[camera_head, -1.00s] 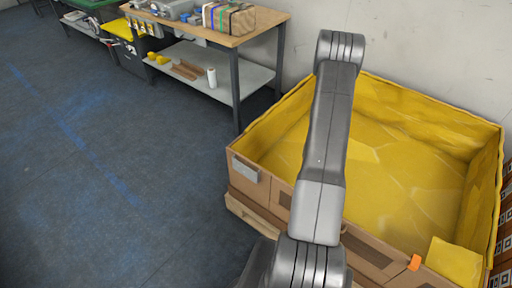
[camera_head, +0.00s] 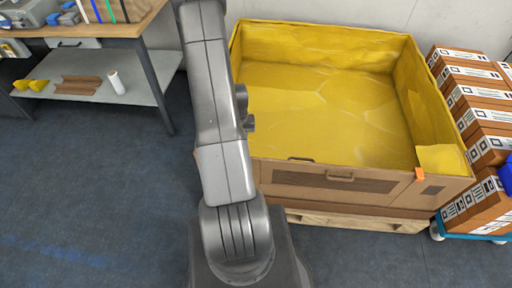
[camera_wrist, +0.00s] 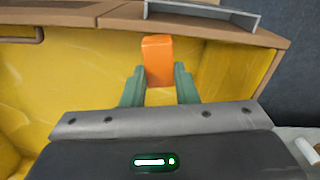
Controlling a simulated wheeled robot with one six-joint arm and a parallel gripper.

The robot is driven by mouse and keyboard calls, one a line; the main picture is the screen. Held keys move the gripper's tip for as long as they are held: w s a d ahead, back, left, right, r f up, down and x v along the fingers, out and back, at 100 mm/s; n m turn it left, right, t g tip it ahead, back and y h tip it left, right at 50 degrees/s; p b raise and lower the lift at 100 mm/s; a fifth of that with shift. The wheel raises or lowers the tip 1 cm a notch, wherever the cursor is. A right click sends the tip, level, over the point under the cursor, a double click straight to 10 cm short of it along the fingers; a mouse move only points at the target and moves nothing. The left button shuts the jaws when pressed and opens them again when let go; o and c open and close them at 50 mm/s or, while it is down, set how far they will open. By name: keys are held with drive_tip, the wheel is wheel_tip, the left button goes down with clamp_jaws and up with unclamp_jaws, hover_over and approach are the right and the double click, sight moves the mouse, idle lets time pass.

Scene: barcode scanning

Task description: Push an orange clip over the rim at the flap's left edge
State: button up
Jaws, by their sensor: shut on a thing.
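My gripper (camera_wrist: 158,72) is shut on an orange clip (camera_wrist: 157,55) in the wrist view, with a green finger on each side of it. The clip is over the yellow liner, its far end at the brown cardboard rim (camera_wrist: 95,18). I cannot tell whether it touches the rim. In the head view, my arm hides the gripper and held clip near the box's left front corner. The box's front wall, with the flap (camera_head: 340,181), faces me. Another orange clip (camera_head: 420,174) sits on the front rim toward the right. The flap's left edge is hard to make out behind my arm.
The large box has a yellow liner (camera_head: 320,110) and stands on a wooden pallet (camera_head: 350,220). A grey holder (camera_wrist: 205,14) is on its outside. Brown cartons (camera_head: 475,105) are stacked at right on a blue cart. A workbench (camera_head: 110,28) is at left. The floor in front is clear.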

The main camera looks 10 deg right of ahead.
drive_tip(key=s+d+r+m+b, duration=0.15)
drive_tip(key=s+d+b, duration=0.25)
drive_tip(key=d+b, duration=0.4)
wheel_tip(320, 180, down, 6)
drive_tip(key=b, duration=0.6)
drive_tip(key=shift+s+a+f+m, duration=0.25)
drive_tip(key=shift+s+a+m, duration=0.1)
drive_tip(key=shift+s, duration=0.05)
drive_tip(key=shift+s+f, duration=0.1)
drive_tip(key=shift+f, duration=0.05)
drive_tip(key=o, duration=0.9)
drive_tip(key=shift+o, duration=0.5)
drive_tip(key=shift+r, duration=0.3)
wheel_tip(320, 180, up, 14)
drive_tip(key=p, duration=0.3)
